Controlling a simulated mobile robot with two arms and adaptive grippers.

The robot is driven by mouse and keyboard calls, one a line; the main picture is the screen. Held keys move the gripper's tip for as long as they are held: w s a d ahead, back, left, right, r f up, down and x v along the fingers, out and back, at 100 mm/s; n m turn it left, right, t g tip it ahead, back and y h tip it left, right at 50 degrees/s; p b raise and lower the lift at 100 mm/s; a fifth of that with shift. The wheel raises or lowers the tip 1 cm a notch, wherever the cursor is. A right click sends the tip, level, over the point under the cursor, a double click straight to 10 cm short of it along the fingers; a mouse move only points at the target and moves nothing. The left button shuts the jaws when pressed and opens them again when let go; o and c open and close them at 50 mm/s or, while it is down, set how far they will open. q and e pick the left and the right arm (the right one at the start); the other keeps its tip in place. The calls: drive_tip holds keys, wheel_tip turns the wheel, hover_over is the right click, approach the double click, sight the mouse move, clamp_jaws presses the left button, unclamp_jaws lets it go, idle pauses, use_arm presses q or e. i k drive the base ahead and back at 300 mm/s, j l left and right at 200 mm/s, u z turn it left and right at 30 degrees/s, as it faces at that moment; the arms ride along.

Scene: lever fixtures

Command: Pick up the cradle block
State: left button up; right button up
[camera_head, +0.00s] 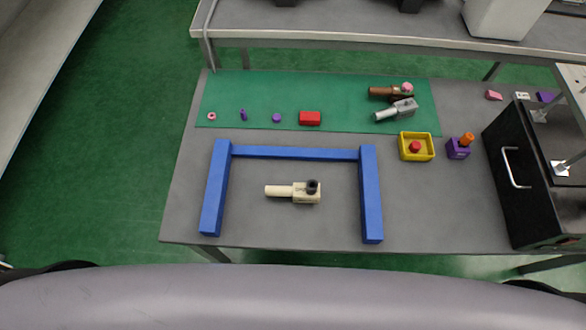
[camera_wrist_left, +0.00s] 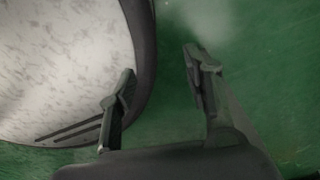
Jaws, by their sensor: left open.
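No label shows which piece is the cradle block. A red block (camera_head: 309,118) lies on the green mat (camera_head: 345,92) and is the plainest block there. A pink ring (camera_head: 211,116), a small purple peg (camera_head: 243,115) and a purple disc (camera_head: 277,118) lie in a row to its left. A purple block (camera_head: 458,149) with an orange peg stands at the right of the table. My left gripper (camera_wrist_left: 160,82) is open and empty in the left wrist view, above the green floor, with no task object near it. My right gripper is in no view.
A blue frame (camera_head: 371,195) surrounds a beige lever fixture (camera_head: 292,192) on the grey table. Brown (camera_head: 381,91) and grey (camera_head: 398,109) lever fixtures lie on the mat. A yellow tray (camera_head: 429,151) holds a red piece. A black handled box (camera_head: 500,165) stands at right.

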sight(309, 192)
drive_tip(key=k+j, duration=0.9)
drive_tip(key=k, duration=0.25)
drive_tip(key=z, duration=0.05)
